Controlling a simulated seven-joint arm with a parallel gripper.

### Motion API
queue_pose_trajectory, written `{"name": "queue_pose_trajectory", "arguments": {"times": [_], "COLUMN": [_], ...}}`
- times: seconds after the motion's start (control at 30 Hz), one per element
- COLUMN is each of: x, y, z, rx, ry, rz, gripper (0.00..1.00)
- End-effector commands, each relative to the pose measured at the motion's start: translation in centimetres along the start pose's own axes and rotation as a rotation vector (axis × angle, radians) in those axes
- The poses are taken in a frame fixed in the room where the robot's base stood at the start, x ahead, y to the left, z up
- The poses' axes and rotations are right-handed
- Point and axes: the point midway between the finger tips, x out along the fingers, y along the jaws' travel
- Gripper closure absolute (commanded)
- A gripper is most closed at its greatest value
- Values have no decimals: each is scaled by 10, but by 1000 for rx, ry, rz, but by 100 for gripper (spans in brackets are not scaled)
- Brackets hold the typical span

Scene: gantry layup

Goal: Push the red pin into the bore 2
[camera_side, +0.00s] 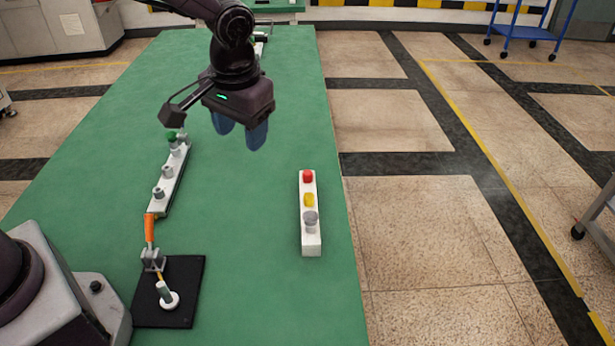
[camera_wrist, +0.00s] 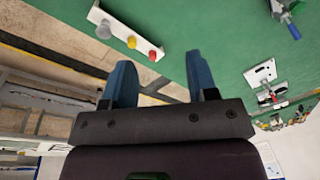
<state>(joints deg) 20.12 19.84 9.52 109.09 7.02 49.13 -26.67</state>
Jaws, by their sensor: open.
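The red pin (camera_side: 308,176) stands at the far end of a white rack (camera_side: 311,240), beside a yellow pin (camera_side: 309,199) and a grey pin (camera_side: 310,217). The red pin also shows in the wrist view (camera_wrist: 153,55). A narrow bar (camera_side: 171,186) with several grey collars lies to the left; the frames do not show which is bore 2. A green-topped piece (camera_side: 172,136) is at its far end, partly behind my gripper. My gripper (camera_side: 240,138) has its blue fingers apart and empty, above the table between bar and rack, short of touching either.
An orange-handled clamp (camera_side: 150,229) is at the bar's near end. A black mat (camera_side: 187,317) with a white ring-based piece (camera_side: 168,298) lies at the front left. The green table (camera_side: 255,270) is clear between bar and rack. Its right edge runs close to the rack.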

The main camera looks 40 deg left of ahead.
Motion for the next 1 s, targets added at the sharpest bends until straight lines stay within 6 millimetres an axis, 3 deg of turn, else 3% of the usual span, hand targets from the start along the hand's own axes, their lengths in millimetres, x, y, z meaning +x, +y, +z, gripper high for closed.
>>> {"name": "queue_pose_trajectory", "arguments": {"times": [0.1, 0.3, 0.4, 0.5, 0.73, 1.0], "x": [38, 83, 85, 73, 78, 126], "y": [23, 50, 56, 60, 59, 51], "z": [-29, -73, -95, -110, -113, -122], "rx": [-111, -351, -496, -618, -753, -755], "ry": [11, 105, 171, 224, 238, 237], "rz": [-70, -138, -126, -88, -69, -70], "gripper": [47, 47, 47, 47, 47, 47]}}
